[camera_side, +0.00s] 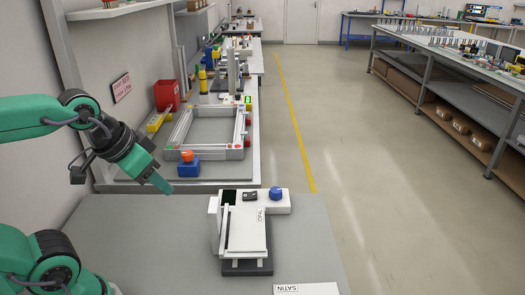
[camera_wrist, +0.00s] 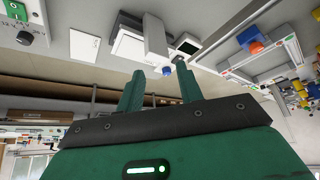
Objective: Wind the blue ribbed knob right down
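The blue ribbed knob (camera_side: 276,193) sits on the right end of a white device (camera_side: 247,235) marked OPAL on the grey table. In the wrist view the knob (camera_wrist: 167,70) shows small, beyond the gap between my fingers. Its ribs and its height on the device are too small to read. My gripper (camera_side: 162,183) hangs over the far left part of the table, well to the left of the device and apart from it. In the wrist view my gripper (camera_wrist: 160,78) has its two fingers spread with nothing between them.
The device has a dark display (camera_side: 229,196) at its far left corner. A white plate (camera_side: 305,289) marked SATIN lies at the near edge. Behind the table, an orange knob on a blue box (camera_side: 186,168) stands beside a grey frame (camera_side: 205,112). The table left of the device is clear.

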